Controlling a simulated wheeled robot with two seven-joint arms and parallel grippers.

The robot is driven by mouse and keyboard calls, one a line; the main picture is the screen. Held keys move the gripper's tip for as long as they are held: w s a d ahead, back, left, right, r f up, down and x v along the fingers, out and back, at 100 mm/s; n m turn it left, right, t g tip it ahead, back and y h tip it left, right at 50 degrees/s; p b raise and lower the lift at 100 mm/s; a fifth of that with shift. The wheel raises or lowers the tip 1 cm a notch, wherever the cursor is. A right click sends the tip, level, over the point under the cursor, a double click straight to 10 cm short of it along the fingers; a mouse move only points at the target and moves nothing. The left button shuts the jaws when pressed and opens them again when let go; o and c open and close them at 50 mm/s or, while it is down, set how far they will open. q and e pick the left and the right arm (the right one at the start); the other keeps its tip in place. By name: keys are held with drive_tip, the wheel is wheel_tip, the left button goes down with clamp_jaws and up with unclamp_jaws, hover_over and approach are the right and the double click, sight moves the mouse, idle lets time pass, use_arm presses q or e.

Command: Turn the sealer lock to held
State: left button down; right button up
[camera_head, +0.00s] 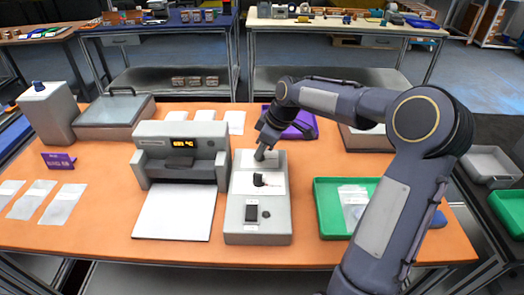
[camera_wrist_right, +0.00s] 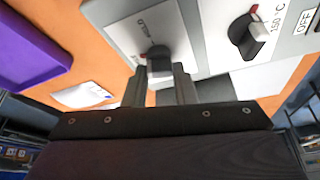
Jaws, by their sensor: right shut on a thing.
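My right gripper (camera_head: 262,152) reaches down to the knob at the box's far end. In the wrist view its fingers are shut on this dark knob (camera_wrist_right: 158,59), on a pale label plate (camera_wrist_right: 135,28) whose lettering I cannot read surely. A second black knob (camera_wrist_right: 246,36) with a red mark, by "150°C" and "OFF", is apart from the fingers. My left gripper is not in view.
A green tray (camera_head: 325,222) with clear packets lies to the right, below my right arm. A purple tray (camera_head: 303,124) is behind the box. White sheets (camera_head: 63,204) and a purple sign (camera_head: 58,161) are at left. The orange table front is clear.

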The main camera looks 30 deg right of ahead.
drive_tip(key=m+b, duration=0.1)
drive_tip(key=m+h, duration=0.1)
drive_tip(key=m, duration=0.1)
drive_tip(key=shift+a+m+t+b, duration=0.2)
drive_tip(key=shift+m+t+b, duration=0.1)
drive_tip(key=shift+t+b, duration=0.1)
drive_tip(key=m+h+b, duration=0.1)
drive_tip(key=m, duration=0.2)
drive_tip(key=shift+m, duration=0.3)
drive_tip(key=m+h+b, duration=0.1)
drive_tip(key=m+h, duration=0.1)
drive_tip(key=m, duration=0.1)
drive_tip(key=shift+a+m, duration=0.15)
drive_tip(key=shift+m, duration=0.15)
drive_tip(key=shift+m+h+b, duration=0.6)
drive_tip(key=shift+m+b, duration=0.15)
drive_tip(key=shift+m, duration=1.05)
drive_tip(key=o, duration=1)
drive_tip(key=shift+r, duration=0.1)
